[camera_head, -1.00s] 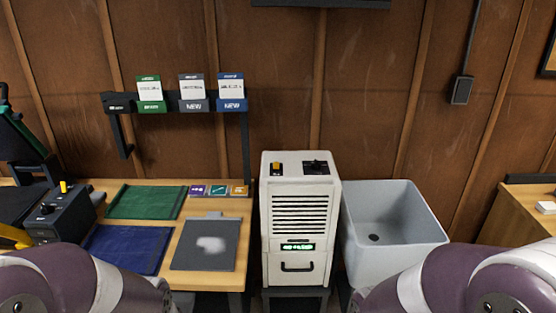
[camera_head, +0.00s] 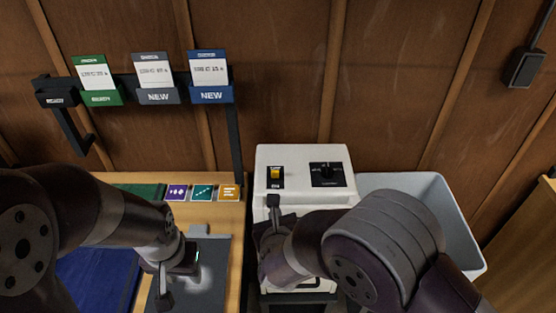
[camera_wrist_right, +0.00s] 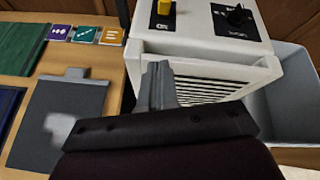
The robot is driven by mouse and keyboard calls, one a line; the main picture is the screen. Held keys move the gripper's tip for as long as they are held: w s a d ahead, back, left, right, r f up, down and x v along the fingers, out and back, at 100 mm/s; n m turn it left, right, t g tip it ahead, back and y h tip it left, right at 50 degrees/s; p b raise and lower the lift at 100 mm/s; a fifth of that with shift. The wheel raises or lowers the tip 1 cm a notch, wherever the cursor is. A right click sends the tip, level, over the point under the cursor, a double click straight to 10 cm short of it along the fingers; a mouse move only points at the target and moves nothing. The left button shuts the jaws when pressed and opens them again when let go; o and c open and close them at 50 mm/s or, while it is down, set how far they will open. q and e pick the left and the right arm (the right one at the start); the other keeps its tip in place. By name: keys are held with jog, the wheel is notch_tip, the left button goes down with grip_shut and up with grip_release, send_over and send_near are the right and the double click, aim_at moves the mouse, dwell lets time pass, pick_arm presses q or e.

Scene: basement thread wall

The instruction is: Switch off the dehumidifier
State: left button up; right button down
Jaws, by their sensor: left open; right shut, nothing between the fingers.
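The white dehumidifier (camera_head: 305,162) stands between the wooden table and a grey sink. On its top are a yellow rocker switch (camera_head: 275,174) at the left and a black dial (camera_head: 326,172) at the right. My right gripper (camera_head: 273,201) is shut and empty, just in front of the switch and apart from it. In the right wrist view the shut fingers (camera_wrist_right: 158,82) point at the dehumidifier's front top edge, with the switch (camera_wrist_right: 164,8) beyond them. My left gripper (camera_head: 178,278) is open and empty over the grey mat. My right arm hides most of the dehumidifier's front.
The grey sink (camera_head: 447,220) is close on the dehumidifier's right. The wooden table (camera_head: 225,215) at left holds a grey mat (camera_head: 215,250), a blue mat (camera_head: 95,280) and small coloured cards (camera_head: 202,193). A black rack (camera_head: 237,145) with card holders stands behind.

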jog(key=r+m, duration=0.1)
jog(key=m, duration=0.1)
jog(key=m+p, duration=0.1)
jog(key=p, duration=0.1)
send_near(278, 175)
notch_tip(278, 175, down, 4)
jog(key=w, duration=0.1)
jog(key=w+p, duration=0.1)
jog(key=w+r, duration=0.1)
jog(key=shift+w+a+t+p, duration=0.2)
jog(key=shift+w+t+p, duration=0.1)
jog(key=shift+p, duration=0.05)
jog(key=shift+w+r, duration=0.15)
jog(key=shift+w, duration=0.4)
pick_arm(q)
jog(key=r, duration=0.2)
jog(key=s+r, duration=0.1)
jog(key=r, duration=0.1)
jog(key=shift+r, duration=0.1)
pick_arm(e)
jog(key=shift+w, duration=0.15)
pick_arm(q)
jog(key=shift+a+r, duration=0.1)
